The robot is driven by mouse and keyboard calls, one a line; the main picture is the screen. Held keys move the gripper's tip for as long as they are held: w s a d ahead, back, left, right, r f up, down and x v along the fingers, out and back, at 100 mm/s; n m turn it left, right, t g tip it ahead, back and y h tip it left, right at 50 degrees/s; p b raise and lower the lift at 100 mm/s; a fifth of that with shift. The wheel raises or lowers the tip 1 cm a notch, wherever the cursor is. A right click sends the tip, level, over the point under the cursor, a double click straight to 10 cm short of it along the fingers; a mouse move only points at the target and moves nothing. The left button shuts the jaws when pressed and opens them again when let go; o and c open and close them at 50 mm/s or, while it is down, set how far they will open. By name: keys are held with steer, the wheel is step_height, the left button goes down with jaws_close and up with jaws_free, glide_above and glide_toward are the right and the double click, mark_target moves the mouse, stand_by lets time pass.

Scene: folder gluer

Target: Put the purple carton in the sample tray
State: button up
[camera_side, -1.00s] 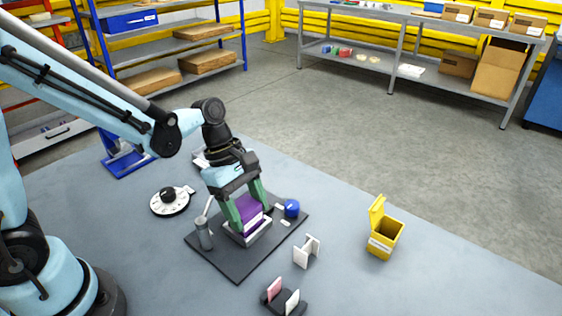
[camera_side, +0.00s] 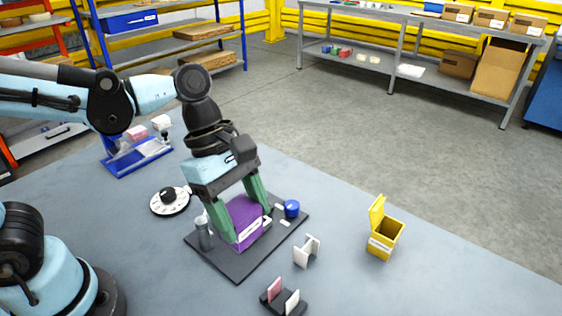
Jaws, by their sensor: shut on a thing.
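The purple carton (camera_side: 241,211) is between the two green fingers of my gripper (camera_side: 246,222), which are shut on its sides. It is over the dark base plate (camera_side: 226,262). Whether it is clear of the plate is hard to tell, and a pale edge shows along its near side. The white holder under it is mostly hidden. A blue tray-like base (camera_side: 124,166) at the back left carries a pink block (camera_side: 137,132) and a white block (camera_side: 161,122). I cannot tell for sure that it is the sample tray.
A grey bottle (camera_side: 204,234) and a blue-capped item (camera_side: 291,208) stand on the plate. A round dial (camera_side: 169,201) lies to the left. A white bracket (camera_side: 306,251), a dark holder (camera_side: 284,298) and a yellow bin (camera_side: 384,238) are to the right.

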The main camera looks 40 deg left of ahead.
steer(key=shift+s+d+r, duration=0.65)
steer(key=shift+d+r, duration=0.05)
steer(key=shift+d, duration=0.05)
steer(key=shift+w+a+r, duration=0.1)
steer(key=shift+w+r, duration=0.1)
steer(key=shift+w, duration=0.1)
steer(key=w+a, duration=1)
steer(key=a, duration=0.2)
steer(key=w+a, duration=0.9)
steer(key=a, duration=0.4)
steer(key=a+f, duration=0.2)
steer(key=a, duration=0.4)
steer(key=shift+w+a+f, duration=0.1)
steer(key=shift+f, duration=1.5)
steer(key=shift+w+a+f, duration=0.15)
steer(key=shift+f, duration=1.4)
steer(key=shift+w+a+f, duration=0.1)
steer(key=shift+f, duration=1.5)
steer(key=shift+f, duration=0.1)
